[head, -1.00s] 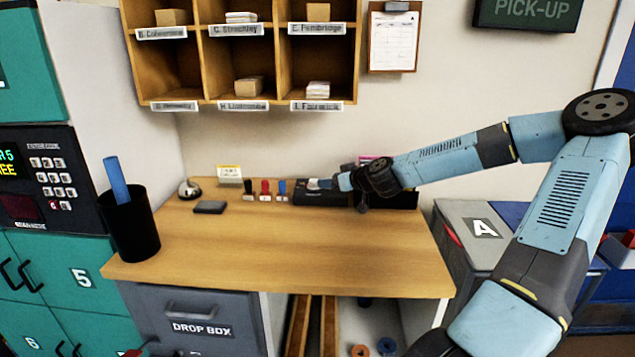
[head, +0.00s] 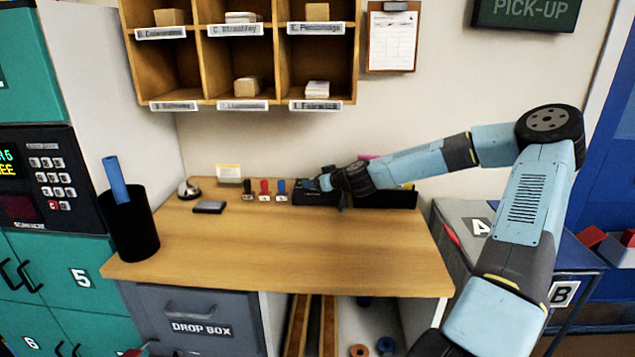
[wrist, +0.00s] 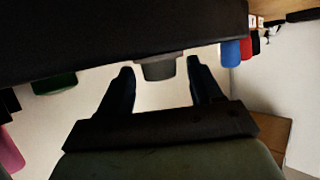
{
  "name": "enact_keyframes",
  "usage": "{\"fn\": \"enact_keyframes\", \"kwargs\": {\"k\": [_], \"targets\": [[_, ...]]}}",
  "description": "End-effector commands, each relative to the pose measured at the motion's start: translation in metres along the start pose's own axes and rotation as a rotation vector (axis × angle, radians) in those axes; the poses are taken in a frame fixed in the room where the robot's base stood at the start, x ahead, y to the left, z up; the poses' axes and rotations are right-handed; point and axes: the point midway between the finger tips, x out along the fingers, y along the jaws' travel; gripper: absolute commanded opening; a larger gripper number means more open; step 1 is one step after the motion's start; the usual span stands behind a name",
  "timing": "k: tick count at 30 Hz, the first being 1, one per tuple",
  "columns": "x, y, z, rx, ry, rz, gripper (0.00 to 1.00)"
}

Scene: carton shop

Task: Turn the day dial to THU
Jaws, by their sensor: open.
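The day dial appears to be the grey knob (wrist: 160,68) on the dark box in the wrist view; no day lettering is readable. My gripper (wrist: 159,75) is open, with one dark finger on each side of the knob. Gaps show between the fingers and the knob, and I cannot tell whether either touches it. In the head view my gripper (head: 322,184) is at the dark box (head: 305,198) at the back of the desk, and hides the knob there.
A green knob (wrist: 55,84) sticks out of the same box. Red (head: 265,187) and blue (head: 282,187) stamps stand just left of the box. A bell (head: 188,189), dark pad (head: 209,207) and black cup (head: 131,225) are further left. The desk front (head: 290,250) is clear.

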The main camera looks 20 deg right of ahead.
Motion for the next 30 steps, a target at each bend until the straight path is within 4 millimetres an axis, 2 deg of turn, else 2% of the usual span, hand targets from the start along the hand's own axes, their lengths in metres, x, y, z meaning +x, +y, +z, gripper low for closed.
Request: {"fn": "enact_keyframes", "kwargs": {"k": [2,17,18,30], "targets": [[0.0,0.0,0.0,0.0,0.0,0.0,0.59],[0.0,-0.001,0.001,0.001,-0.002,-0.002,0.11],[-0.003,0.006,0.003,0.003,-0.002,0.001,0.09],[0.001,-0.004,0.003,0.016,-0.007,0.042,0.09]]}}
